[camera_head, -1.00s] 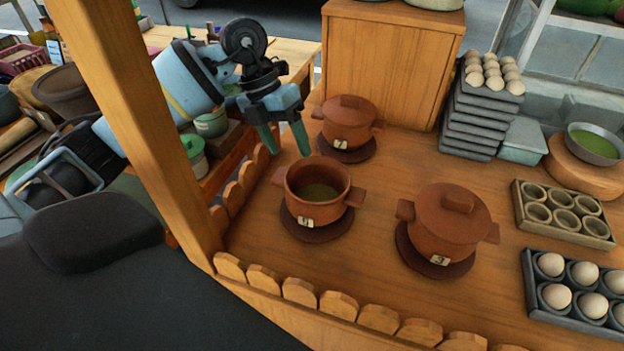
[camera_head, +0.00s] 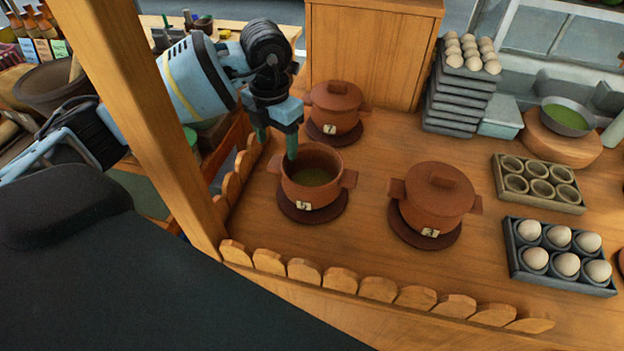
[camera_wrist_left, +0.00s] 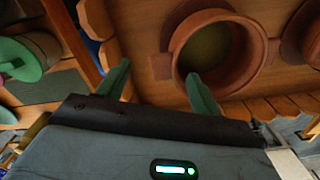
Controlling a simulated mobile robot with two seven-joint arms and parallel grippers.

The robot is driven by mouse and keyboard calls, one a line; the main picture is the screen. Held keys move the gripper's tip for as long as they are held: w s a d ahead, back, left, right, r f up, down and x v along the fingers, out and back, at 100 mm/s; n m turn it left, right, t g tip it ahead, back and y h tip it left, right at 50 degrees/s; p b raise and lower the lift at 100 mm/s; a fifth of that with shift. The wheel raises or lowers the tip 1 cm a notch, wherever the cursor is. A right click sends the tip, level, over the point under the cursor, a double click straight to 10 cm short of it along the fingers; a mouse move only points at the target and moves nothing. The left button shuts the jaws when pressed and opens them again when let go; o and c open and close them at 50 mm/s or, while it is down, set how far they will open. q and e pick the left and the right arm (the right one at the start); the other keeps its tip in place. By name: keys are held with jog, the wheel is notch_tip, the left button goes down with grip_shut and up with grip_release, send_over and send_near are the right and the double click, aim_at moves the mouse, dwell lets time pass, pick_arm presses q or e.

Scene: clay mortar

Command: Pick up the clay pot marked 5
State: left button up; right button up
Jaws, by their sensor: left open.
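The clay pot marked 5 (camera_head: 326,194) stands upright without a lid on a round dark saucer (camera_head: 340,208), with green content inside. In the left wrist view the pot (camera_wrist_left: 258,65) shows from above, its side handle between my finger lines. My left gripper (camera_head: 276,146) is open and empty at the pot's back left rim. One finger appears outside the pot and the other overlaps its rim; I cannot tell whether it touches. My right gripper is not in view.
A lidded pot marked 7 (camera_head: 335,112) stands close behind, and a lidded pot marked 3 (camera_head: 436,205) stands to the right. A wooden post (camera_head: 150,130) and scalloped edging (camera_head: 340,280) bound the counter. Egg trays (camera_head: 560,280) lie at right.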

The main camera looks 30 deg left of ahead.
aim_at(281, 158)
pick_arm(q)
jog(key=shift+w+d+f, duration=0.1)
jog(key=shift+f, duration=1.3)
jog(key=shift+d+f, duration=0.1)
jog(key=shift+f, duration=1.3)
jog(key=shift+r, duration=0.1)
grip_shut()
